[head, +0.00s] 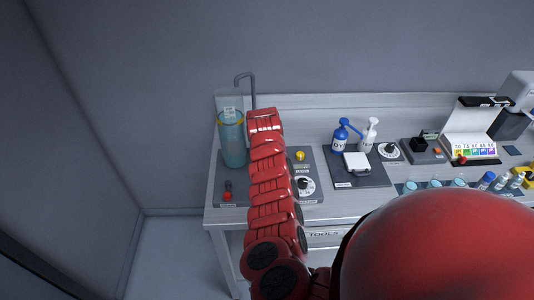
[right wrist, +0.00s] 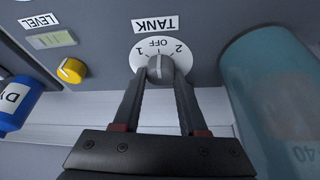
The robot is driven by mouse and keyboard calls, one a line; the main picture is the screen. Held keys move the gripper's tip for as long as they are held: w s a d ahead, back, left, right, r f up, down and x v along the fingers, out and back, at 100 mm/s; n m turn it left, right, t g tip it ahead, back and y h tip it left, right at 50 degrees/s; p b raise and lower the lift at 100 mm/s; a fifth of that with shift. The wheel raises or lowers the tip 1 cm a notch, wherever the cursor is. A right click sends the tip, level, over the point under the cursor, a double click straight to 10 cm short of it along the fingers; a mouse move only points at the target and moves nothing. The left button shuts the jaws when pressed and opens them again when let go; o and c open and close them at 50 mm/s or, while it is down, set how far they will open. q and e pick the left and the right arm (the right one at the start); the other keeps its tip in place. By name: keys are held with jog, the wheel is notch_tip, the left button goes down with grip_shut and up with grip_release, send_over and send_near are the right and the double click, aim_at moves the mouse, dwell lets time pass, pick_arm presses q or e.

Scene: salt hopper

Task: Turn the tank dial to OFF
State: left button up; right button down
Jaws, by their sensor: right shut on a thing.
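The tank dial (right wrist: 147,48) is a white disc marked 1, OFF and 2, with a grey knob (right wrist: 160,68) at its middle, under an upside-down TANK label (right wrist: 155,24). My right gripper (right wrist: 160,78) is shut on this knob, one dark finger on each side. A pale line on the knob seems to face the OFF mark, but it is small. In the head view my red right arm hides the dial and the gripper's fingertips. The clear tank with teal liquid (head: 232,142) stands just left of the arm. My left gripper is out of view.
A yellow knob (right wrist: 71,70) and a LEVEL display (right wrist: 52,40) are beside the dial. Another white dial (head: 304,186) and a red button (head: 227,196) sit on the same panel. Blue (head: 341,135) and white (head: 369,133) bottles stand to the right.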

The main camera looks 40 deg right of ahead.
dwell(0.3)
jog(key=shift+c, duration=2.2)
grip_release()
jog(key=shift+a+r+b, duration=0.15)
jog(key=shift+r+b, duration=0.15)
jog(key=shift+r, duration=0.25)
jog(key=p+v, duration=0.4)
jog(key=v, duration=1.2)
jog(key=shift+r, duration=0.2)
jog(key=shift+s+f, duration=0.1)
jog(key=shift+s, duration=0.05)
